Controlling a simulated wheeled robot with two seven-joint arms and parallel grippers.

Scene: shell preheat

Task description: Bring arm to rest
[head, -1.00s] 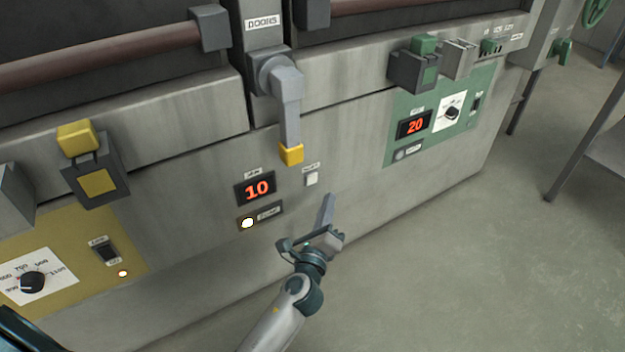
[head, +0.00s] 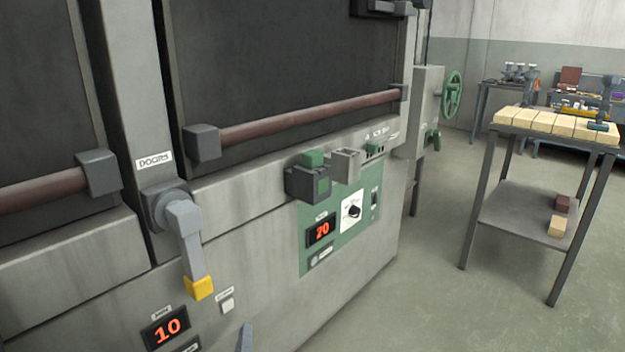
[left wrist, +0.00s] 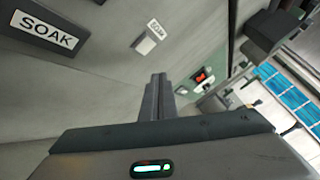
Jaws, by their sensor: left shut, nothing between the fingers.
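My left gripper (head: 246,338) shows only as a fingertip at the bottom edge of the head view, low in front of the machine's front panel. In the left wrist view its fingers (left wrist: 156,98) are together, with nothing between them. They point along the panel, past a small white button (left wrist: 150,37) and a SOAK label (left wrist: 46,33). The same white button shows in the head view (head: 227,305), above and left of the fingertip. The gripper looks apart from the button. My right gripper is in neither view.
The doors lever (head: 190,240) with its yellow tip hangs down from the machine front. A red display (head: 167,327) reads 10; another, on the green panel (head: 347,248), reads 20. A metal stand (head: 490,165) with pale blocks is at right. Floor between is clear.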

